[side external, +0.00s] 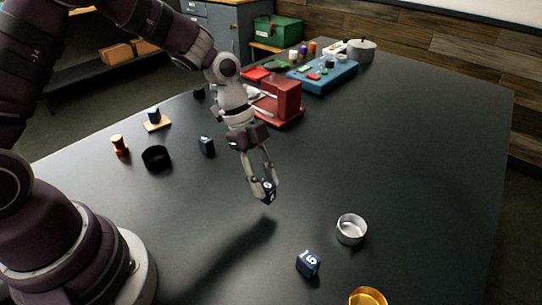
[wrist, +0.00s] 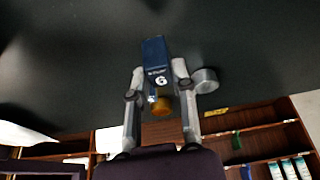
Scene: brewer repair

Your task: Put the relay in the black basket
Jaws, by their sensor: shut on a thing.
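My gripper (side external: 262,186) is shut on a dark blue box-shaped relay (side external: 269,191) and holds it above the middle of the table. In the wrist view the relay (wrist: 155,58) shows a white "6" on its face, between the two fingers of my gripper (wrist: 157,68). The black basket (side external: 156,160), a low round open container, stands on the table to the left of my gripper in the side view, well apart from it. I cannot see the basket in the wrist view.
Other dark blue boxes stand near the basket (side external: 206,146), on a wooden plate (side external: 153,126) and at the front (side external: 308,264). A silver cup (side external: 351,230) and gold cup (side external: 368,297) are at right.

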